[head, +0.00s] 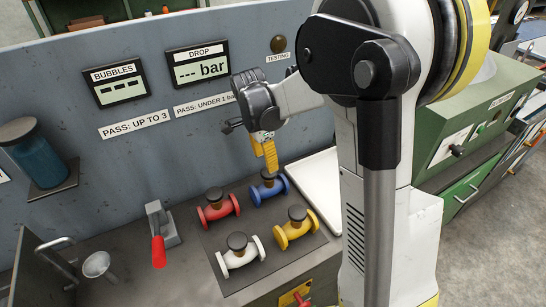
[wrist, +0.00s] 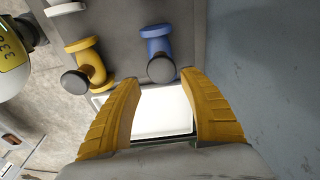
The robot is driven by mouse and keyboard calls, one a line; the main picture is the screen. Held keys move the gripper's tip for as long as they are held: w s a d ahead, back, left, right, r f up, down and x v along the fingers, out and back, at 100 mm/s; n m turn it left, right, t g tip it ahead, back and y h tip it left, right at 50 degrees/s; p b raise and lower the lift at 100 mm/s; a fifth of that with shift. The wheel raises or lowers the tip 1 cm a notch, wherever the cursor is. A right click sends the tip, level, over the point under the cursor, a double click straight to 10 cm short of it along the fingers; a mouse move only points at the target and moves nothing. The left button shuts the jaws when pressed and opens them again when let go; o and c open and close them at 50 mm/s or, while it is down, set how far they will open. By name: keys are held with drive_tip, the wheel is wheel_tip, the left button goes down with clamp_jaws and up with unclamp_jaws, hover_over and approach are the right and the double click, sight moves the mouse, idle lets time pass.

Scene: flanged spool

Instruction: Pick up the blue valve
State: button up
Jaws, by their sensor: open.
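The blue valve (head: 269,189) is a flanged spool with a black round knob, standing at the back right of a dark mat on the bench. In the wrist view the blue valve (wrist: 156,46) lies beyond the fingertips, near the middle top. My gripper (head: 268,155) hangs just above and behind the blue valve in the head view. In the wrist view its two yellow fingers (wrist: 157,80) are spread and empty, with a white surface showing between them. I cannot tell the exact gap between the fingertips and the valve.
On the mat (head: 262,262) stand a red valve (head: 218,209), a yellow valve (head: 297,229) and a white valve (head: 239,256), close to the blue one. A white tray (head: 318,178) lies to the right. A wall panel (head: 140,160) rises behind. A red-handled clamp (head: 159,247) stands left.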

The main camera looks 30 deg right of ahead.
sight(271, 180)
drive_tip(key=shift+w+d+f, duration=0.2)
drive_tip(key=shift+w+d, duration=0.1)
drive_tip(key=f, duration=0.1)
drive_tip(key=f+b, duration=0.1)
drive_tip(key=f, duration=0.2)
drive_tip(key=shift+s+f+b, duration=0.25)
drive_tip(key=shift+b, duration=0.1)
drive_tip(key=f+b, duration=0.1)
drive_tip(key=f, duration=0.2)
drive_tip(key=d+f, duration=0.1)
drive_tip(key=f, duration=0.1)
drive_tip(key=shift+w+f+b, duration=0.1)
drive_tip(key=shift+f+b, duration=0.3)
drive_tip(key=shift+d, duration=0.1)
clamp_jaws()
